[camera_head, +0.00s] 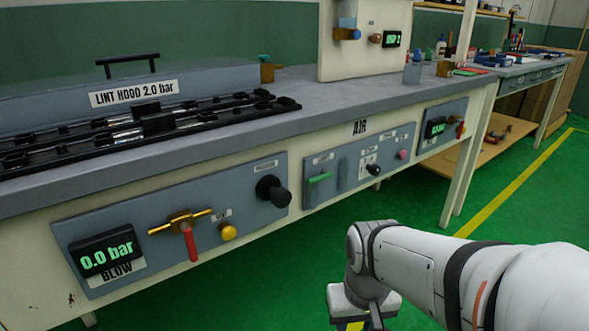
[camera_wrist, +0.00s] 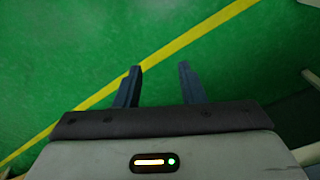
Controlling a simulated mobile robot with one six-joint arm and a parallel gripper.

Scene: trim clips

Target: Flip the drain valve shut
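No label that I can read marks a drain valve, so I cannot tell which fitting it is. A red lever (camera_head: 190,242) hangs down from a brass valve (camera_head: 180,221) on the blow panel. A smaller red handle (camera_head: 461,130) shows on the far right panel. A brass fitting (camera_head: 347,33) sits under a blue bowl on the upright board. My gripper (camera_wrist: 158,82) is open and empty in the wrist view, its two dark fingers apart above green floor. In the head view my wrist is low, right of the panels and apart from them.
The bench front carries a black knob (camera_head: 272,191), a yellow knob (camera_head: 228,232), a green handle (camera_head: 320,178) and a display (camera_head: 102,255) reading 0.0 bar. The lint hood (camera_head: 210,84) stands on the bench. Green floor (camera_head: 530,210) with a yellow line is clear at right.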

